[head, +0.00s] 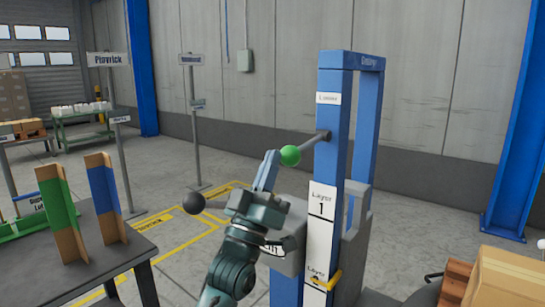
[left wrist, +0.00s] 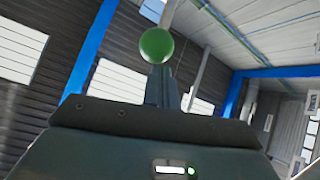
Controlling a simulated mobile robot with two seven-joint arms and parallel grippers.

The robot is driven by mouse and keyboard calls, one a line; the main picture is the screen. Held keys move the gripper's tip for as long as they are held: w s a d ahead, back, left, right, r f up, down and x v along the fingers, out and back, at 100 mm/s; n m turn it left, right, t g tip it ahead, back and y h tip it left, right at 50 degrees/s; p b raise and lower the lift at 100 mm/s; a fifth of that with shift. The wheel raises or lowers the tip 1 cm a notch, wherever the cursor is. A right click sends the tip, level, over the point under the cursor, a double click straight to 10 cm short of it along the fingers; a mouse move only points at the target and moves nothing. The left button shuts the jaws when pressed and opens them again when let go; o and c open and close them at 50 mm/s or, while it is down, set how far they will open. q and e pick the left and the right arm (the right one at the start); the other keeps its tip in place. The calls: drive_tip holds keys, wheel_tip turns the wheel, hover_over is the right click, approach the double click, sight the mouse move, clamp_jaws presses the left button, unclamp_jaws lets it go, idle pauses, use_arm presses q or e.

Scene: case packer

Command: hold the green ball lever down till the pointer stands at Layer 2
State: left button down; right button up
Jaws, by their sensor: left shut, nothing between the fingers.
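The green ball (head: 290,155) sits on the end of a grey lever (head: 313,141) that slants up to the blue post (head: 331,120). My left gripper (head: 269,163) is shut and empty. Its fingertips are close beside the ball in the head view. In the left wrist view the ball (left wrist: 156,45) shows just beyond the fingertips; I cannot tell whether they touch it. A white scale on the post reads Layer 1 (head: 321,201) above a lower Layer label (head: 316,273). The yellow pointer (head: 324,282) stands at that lower label and covers its number. My right gripper is not in view.
A black ball (head: 193,203) on a rod sticks out left of my left arm. A dark table (head: 95,262) with green and blue dividers stands at left. A cardboard box (head: 508,275) is at lower right. Open floor lies behind the post.

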use_arm(q)
drive_tip(key=b+v, duration=0.1)
drive_tip(key=v, duration=0.8)
drive_tip(key=shift+s+a, duration=0.3)
drive_tip(key=shift+a, duration=0.15)
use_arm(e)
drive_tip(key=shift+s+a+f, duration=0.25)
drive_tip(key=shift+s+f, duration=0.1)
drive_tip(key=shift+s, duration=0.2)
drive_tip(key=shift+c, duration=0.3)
